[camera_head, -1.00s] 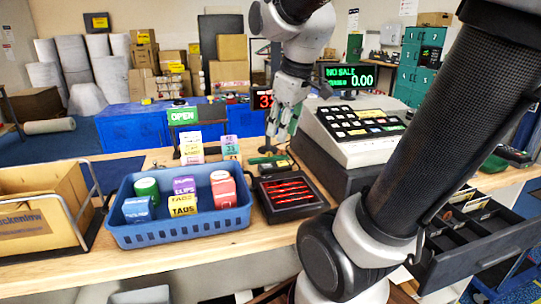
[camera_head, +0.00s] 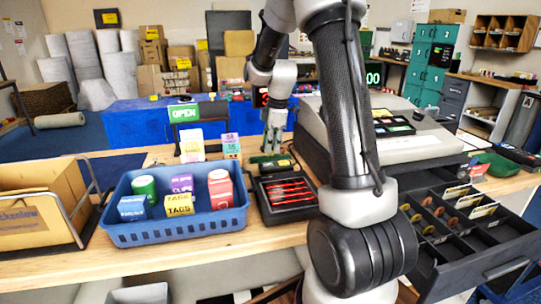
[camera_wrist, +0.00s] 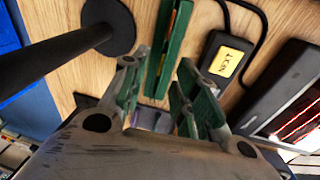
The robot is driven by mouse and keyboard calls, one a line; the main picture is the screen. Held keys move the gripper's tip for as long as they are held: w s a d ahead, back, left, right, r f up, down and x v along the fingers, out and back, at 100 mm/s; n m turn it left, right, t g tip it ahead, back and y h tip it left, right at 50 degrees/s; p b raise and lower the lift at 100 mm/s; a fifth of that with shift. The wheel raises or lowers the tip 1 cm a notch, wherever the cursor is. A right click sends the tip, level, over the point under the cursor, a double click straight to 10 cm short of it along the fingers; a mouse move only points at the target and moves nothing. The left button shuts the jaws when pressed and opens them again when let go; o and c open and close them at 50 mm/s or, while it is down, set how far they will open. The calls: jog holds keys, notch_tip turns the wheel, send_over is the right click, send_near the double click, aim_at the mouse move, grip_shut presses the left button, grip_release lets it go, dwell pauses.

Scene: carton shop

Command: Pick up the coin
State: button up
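Several brown and copper coins (camera_head: 428,201) lie in the compartments of the open black cash drawer (camera_head: 470,262) at the right of the head view. No single coin stands out as the task's one. My gripper (camera_head: 270,148) points down over the far side of the wooden counter, well left of the drawer. In the wrist view my gripper (camera_wrist: 156,108) has its green-padded fingers spread apart. I see no coin between them; a small grey-violet thing there is unclear. The wrist view shows no coin.
A long green object (camera_wrist: 168,48) and a black device with a yellow label (camera_wrist: 228,62) lie near my fingers. A black pole with round base (camera_wrist: 108,25) stands beside them. A blue basket (camera_head: 180,233), black tray with red bars (camera_head: 287,192) and cash register (camera_head: 425,140) crowd the counter.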

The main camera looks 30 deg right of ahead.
jog(key=shift+w+f, duration=0.2)
jog(key=shift+f, duration=1.05)
grip_shut()
jog(key=shift+r, duration=0.2)
notch_tip(320, 180, up, 10)
jog(key=shift+f, duration=0.15)
